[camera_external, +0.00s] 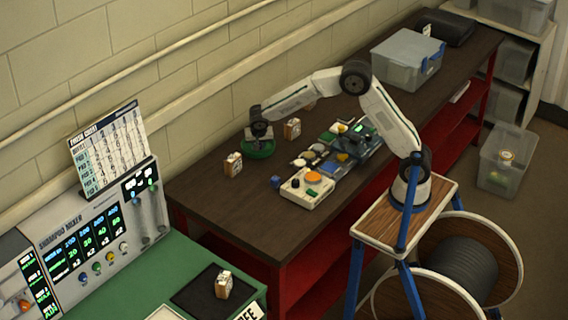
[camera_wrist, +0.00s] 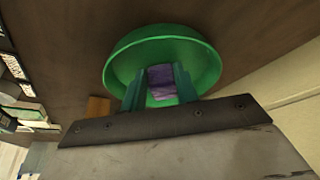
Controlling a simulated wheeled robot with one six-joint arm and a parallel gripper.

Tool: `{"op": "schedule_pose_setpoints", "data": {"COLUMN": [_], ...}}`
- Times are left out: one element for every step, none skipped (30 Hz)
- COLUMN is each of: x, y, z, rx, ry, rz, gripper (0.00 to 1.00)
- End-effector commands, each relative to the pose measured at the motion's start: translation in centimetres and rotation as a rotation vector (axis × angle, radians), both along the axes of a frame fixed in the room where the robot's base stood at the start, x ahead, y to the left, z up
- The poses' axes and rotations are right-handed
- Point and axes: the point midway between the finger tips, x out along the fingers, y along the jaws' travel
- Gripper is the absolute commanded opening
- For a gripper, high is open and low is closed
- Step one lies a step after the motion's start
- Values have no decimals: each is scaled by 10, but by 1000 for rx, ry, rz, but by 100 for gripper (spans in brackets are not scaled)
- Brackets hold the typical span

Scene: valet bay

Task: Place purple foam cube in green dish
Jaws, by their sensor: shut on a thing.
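The green dish (camera_external: 259,152) stands on the dark brown bench top near the wall. In the wrist view the dish (camera_wrist: 122,62) lies right in front of my gripper (camera_wrist: 160,88). The purple foam cube (camera_wrist: 161,77) is between the two green-looking fingers, which are shut on it. The cube appears over or inside the dish; whether it touches the dish floor I cannot tell. In the external view my gripper (camera_external: 258,140) points down at the dish, and the cube is hidden there.
Small tan boxes (camera_external: 292,129) and (camera_external: 233,164) stand near the dish. A blue cube (camera_external: 276,182), a device with an orange button (camera_external: 307,189) and several small items lie to the right. A lidded grey bin (camera_external: 407,62) stands farther back. The bench's front left is clear.

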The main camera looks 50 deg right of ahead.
Motion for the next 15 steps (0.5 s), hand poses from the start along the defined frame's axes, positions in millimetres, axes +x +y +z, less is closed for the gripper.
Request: {"op": "schedule_pose_setpoints", "data": {"x": [0,0,0,0,0,0,0,0,0,0,0,0,0,0,0], "y": [0,0,0,0,0,0,0,0,0,0,0,0,0,0,0], "z": [0,0,0,0,0,0,0,0,0,0,0,0,0,0,0], "rx": [0,0,0,0,0,0,0,0,0,0,0,0,0,0,0], "ry": [0,0,0,0,0,0,0,0,0,0,0,0,0,0,0], "rz": [0,0,0,0,0,0,0,0,0,0,0,0,0,0,0], "gripper": [9,9,9,9,9,33,41,49,55,55,55,55,55,55,55]}}
